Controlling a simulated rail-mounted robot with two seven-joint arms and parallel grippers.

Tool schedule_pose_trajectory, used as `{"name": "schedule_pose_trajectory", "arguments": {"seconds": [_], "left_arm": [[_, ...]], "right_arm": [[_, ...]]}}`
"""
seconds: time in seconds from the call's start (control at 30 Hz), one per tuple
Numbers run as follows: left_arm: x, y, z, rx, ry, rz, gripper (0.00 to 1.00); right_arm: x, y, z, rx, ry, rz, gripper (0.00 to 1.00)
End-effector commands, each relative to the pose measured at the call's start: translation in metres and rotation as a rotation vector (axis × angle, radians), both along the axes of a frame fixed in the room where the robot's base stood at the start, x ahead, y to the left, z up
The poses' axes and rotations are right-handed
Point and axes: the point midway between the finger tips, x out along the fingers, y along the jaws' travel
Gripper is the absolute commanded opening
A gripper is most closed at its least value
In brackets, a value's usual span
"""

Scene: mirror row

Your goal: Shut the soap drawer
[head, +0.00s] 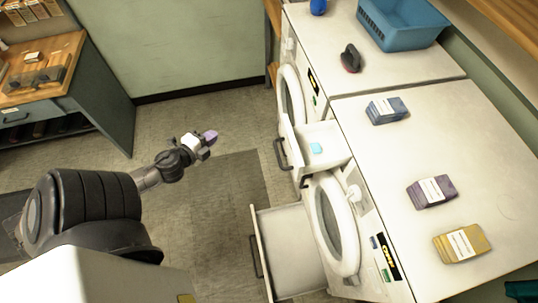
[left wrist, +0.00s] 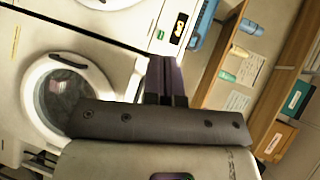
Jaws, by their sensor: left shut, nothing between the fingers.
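The soap drawer (head: 333,160) sticks out from the front of a white washing machine in the head view. It is open, with a dark handle (head: 280,152) on its front and a small light-blue piece (head: 316,148) inside. My left gripper (head: 211,137) is left of the drawer front, over the floor, apart from it. Its fingers (left wrist: 164,78) are shut and empty in the left wrist view. The drawer cannot be made out in the left wrist view. My right gripper is not in view.
A larger drawer (head: 290,248) is pulled out low down below a round door (head: 335,225). On the white machine tops are blue (head: 388,110), purple (head: 431,192) and yellow (head: 462,243) packs, a brush (head: 350,59) and a blue basket (head: 403,25). Floor left of the machines is clear.

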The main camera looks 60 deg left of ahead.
Motion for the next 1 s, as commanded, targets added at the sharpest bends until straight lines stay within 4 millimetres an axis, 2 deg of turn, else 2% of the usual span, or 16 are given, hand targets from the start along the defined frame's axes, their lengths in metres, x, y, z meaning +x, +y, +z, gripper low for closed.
{"name": "schedule_pose_trajectory", "arguments": {"seconds": [0.2,0.4,0.57,0.67,1.0], "left_arm": [[0.010,-0.054,-0.002,0.074,-0.012,-0.401,0.00],[0.006,-0.090,-0.001,0.078,-0.027,-0.629,0.00],[0.005,-0.102,0.000,0.068,-0.038,-0.699,0.00],[0.012,-0.105,0.000,0.069,-0.041,-0.712,0.00],[0.067,-0.122,-0.010,0.074,-0.042,-0.709,0.00]], "right_arm": [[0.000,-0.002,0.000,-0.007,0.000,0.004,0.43],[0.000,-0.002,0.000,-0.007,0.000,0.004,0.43],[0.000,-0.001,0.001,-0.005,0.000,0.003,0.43],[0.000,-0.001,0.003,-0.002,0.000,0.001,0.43],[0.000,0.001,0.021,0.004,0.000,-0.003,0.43]]}}
